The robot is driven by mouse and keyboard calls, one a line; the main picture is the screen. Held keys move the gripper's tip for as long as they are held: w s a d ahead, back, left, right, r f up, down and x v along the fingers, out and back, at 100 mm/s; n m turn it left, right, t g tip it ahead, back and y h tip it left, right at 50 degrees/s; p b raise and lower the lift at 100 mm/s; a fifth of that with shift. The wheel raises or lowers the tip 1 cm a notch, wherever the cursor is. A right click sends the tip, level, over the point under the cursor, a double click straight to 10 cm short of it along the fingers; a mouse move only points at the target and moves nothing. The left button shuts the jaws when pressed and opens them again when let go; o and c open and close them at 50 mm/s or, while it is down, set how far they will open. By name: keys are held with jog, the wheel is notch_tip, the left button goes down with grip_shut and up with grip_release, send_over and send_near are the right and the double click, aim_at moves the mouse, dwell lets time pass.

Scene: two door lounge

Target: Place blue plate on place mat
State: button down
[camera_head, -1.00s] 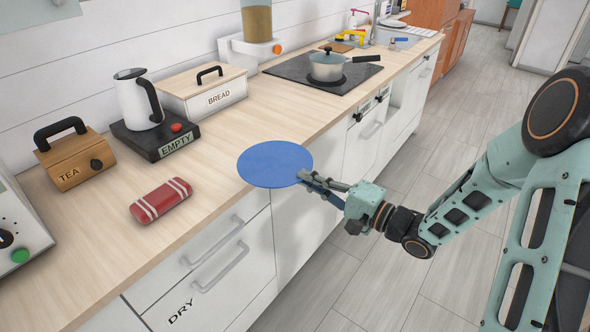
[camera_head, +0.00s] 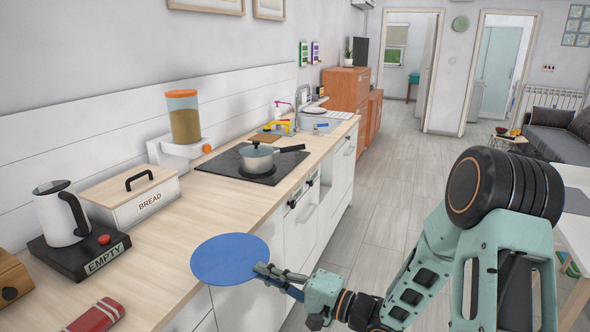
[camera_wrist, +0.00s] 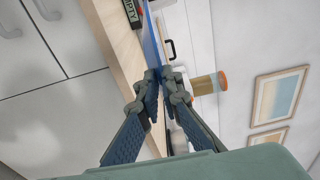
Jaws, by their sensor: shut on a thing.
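The blue plate (camera_head: 230,260) is a flat round disc, held at its right edge by my gripper (camera_head: 268,270). It overlaps the front edge of the wooden counter in the head view, and I cannot tell how far above the counter it is. In the wrist view my gripper (camera_wrist: 160,78) is shut on the plate, which shows edge-on as a thin blue strip (camera_wrist: 150,42). I do not see a place mat in either view.
The counter (camera_head: 165,240) holds a kettle on a dark base (camera_head: 80,252), a bread box (camera_head: 130,195), a red packet (camera_head: 97,316) and a pot (camera_head: 257,157) on the hob. A white table (camera_head: 572,235) stands at the right. The floor (camera_head: 385,175) between is clear.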

jog(key=w+d+r+m+t+h+p, duration=0.5)
jog(key=w+d+r+m+t+h, duration=0.15)
jog(key=w+d+r, duration=0.2)
jog(key=w+d+r+m+t+h+p, duration=0.1)
jog(key=d+r+m+h+p, duration=0.1)
jog(key=d, duration=0.4)
jog(key=d+r+m+t+h+p, duration=0.2)
jog(key=d+r+m+h, duration=0.2)
jog(key=d+h, duration=0.3)
jog(key=shift+w+r, duration=0.35)
jog(key=shift+r, duration=0.35)
